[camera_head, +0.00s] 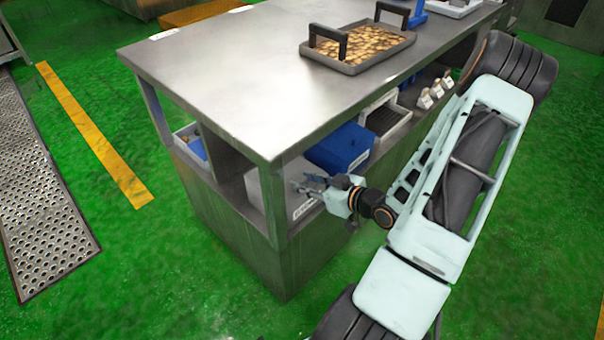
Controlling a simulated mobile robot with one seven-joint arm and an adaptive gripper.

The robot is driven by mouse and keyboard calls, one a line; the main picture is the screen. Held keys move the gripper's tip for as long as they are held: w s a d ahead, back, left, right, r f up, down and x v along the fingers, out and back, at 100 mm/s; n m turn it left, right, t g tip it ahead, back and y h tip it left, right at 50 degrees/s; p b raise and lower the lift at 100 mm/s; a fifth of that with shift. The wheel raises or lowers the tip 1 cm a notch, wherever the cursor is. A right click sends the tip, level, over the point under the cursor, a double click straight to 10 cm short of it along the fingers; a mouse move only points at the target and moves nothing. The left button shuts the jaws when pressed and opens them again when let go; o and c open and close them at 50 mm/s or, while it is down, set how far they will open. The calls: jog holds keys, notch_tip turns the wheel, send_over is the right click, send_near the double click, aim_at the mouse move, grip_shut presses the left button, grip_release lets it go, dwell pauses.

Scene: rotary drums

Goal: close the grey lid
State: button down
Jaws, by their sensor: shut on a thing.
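A grey box (303,209) with a pale label on its front stands on the shelf under the steel tabletop, at the near corner. Its grey lid (275,184) is partly hidden by the corner post and my gripper. My gripper (305,184) reaches in from the right at the shelf opening. Its fingers are shut on the grey lid at the box's front edge. The fingers are small here, and the exact grip and the lid's angle cannot be made out.
A blue box (340,147) stands right beside the grey one. A grey-white crate (388,122) and small white-labelled items (432,93) are further along the shelf. The steel tabletop (230,75) overhangs the shelf and bears a handled tray (345,66). Green floor is clear in front.

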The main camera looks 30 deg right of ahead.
jog(key=shift+s+f, duration=0.4)
jog(key=shift+f, duration=0.3)
jog(key=c, duration=1.5)
grip_release()
jog(key=shift+d+f, duration=0.1)
jog(key=v, duration=1.2)
jog(key=shift+r, duration=0.3)
jog(key=shift+w, duration=0.2)
